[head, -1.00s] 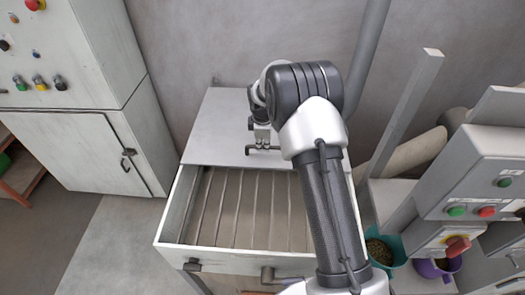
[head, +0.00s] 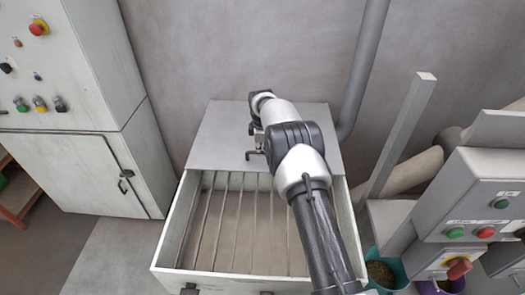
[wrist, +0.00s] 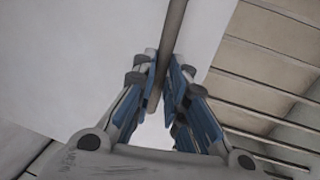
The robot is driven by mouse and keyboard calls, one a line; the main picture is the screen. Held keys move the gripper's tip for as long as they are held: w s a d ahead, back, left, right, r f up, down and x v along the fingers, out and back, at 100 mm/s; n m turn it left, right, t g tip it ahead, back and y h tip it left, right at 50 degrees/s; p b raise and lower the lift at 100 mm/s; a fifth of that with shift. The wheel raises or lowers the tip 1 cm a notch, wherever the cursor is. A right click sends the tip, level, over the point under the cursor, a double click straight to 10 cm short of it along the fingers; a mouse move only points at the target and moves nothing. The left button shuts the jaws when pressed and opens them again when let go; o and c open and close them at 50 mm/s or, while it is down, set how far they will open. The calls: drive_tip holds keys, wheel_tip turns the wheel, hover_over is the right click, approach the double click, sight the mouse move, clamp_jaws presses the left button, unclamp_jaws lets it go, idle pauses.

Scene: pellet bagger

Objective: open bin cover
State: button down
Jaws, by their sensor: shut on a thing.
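The bin cover (head: 225,130) is a flat grey plate lying over the back part of the bin (head: 168,225) in the head view. The front part of the bin is uncovered and shows bars inside. A dark bar handle (head: 250,156) stands near the cover's front edge. My gripper (head: 258,130) is at this handle, partly hidden by my arm. In the wrist view my gripper (wrist: 165,80) is shut on the handle bar (wrist: 173,25), with the blue-sided fingers on both sides of it. The pale cover (wrist: 70,50) fills the left side there.
A grey wall (head: 250,40) stands close behind the cover. A cabinet with buttons (head: 70,60) is at the left. A control box (head: 470,205), a slanted post (head: 402,135) and a teal bucket (head: 395,270) stand at the right. Floor shows at front left.

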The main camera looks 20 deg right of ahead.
drive_tip(key=c, duration=1.6)
unclamp_jaws()
wheel_tip(320, 180, up, 12)
drive_tip(key=s, duration=0.2)
drive_tip(key=shift+s+a, duration=0.15)
drive_tip(key=shift+a, duration=0.2)
drive_tip(key=shift+f, duration=0.1)
